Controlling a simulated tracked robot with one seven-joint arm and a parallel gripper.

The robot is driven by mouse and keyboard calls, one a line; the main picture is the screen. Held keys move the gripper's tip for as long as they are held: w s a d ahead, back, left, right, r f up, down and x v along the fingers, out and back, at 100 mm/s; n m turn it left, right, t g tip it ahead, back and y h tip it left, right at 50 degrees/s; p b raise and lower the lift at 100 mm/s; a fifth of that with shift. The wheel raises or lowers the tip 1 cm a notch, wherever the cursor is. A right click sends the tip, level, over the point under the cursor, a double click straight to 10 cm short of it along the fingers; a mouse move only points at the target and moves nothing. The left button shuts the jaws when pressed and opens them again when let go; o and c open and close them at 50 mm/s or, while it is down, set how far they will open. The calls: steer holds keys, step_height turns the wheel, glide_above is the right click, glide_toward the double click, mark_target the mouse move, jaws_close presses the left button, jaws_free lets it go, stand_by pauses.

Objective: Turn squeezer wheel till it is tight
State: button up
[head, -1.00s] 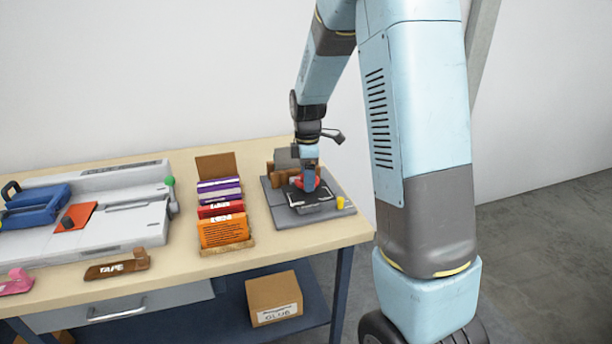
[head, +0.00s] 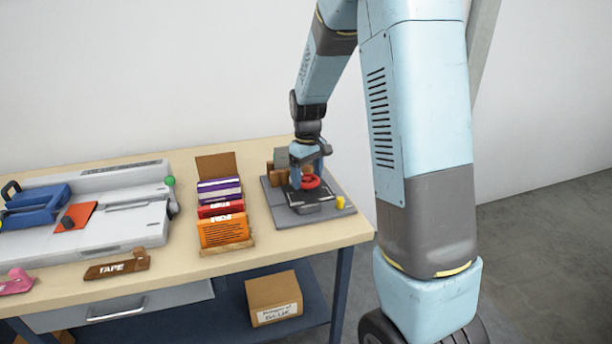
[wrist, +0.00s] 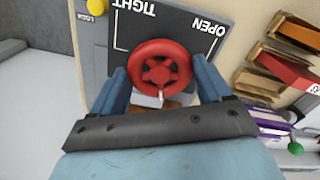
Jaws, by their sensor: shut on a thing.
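The squeezer's red wheel (head: 312,182) is on the grey squeezer base (head: 290,216) at the right end of the bench. In the wrist view the wheel (wrist: 160,68) is a spoked red ring beside a dark plate (wrist: 180,23) marked TIGHT and OPEN. My gripper (wrist: 160,80) points down at it, with one blue finger on each side of the rim, shut on the wheel. In the head view my gripper (head: 308,178) partly hides the wheel. A small pale tab (wrist: 147,100) shows at the wheel's edge between the fingers.
A yellow knob (wrist: 97,6) marked LOCK is at the base's corner. A rack of coloured packets (head: 223,229) stands just left of the squeezer. A grey machine (head: 130,215) and a TAPE dispenser (head: 117,266) are further left. A box (head: 274,299) is on the lower shelf.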

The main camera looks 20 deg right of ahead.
mark_target(306, 178)
steer(key=m, duration=0.5)
steer(key=shift+w+m, duration=0.1)
steer(key=shift+m, duration=0.2)
steer(key=m, duration=1)
steer(key=shift+a+m, duration=0.1)
steer(key=shift+m, duration=0.3)
steer(key=m, duration=0.4)
steer(key=shift+r+m, duration=0.1)
steer(key=shift+m, duration=0.2)
steer(key=shift+w, duration=0.1)
steer(key=o, duration=1)
step_height(306, 178, up, 14)
steer(key=shift+f, duration=0.2)
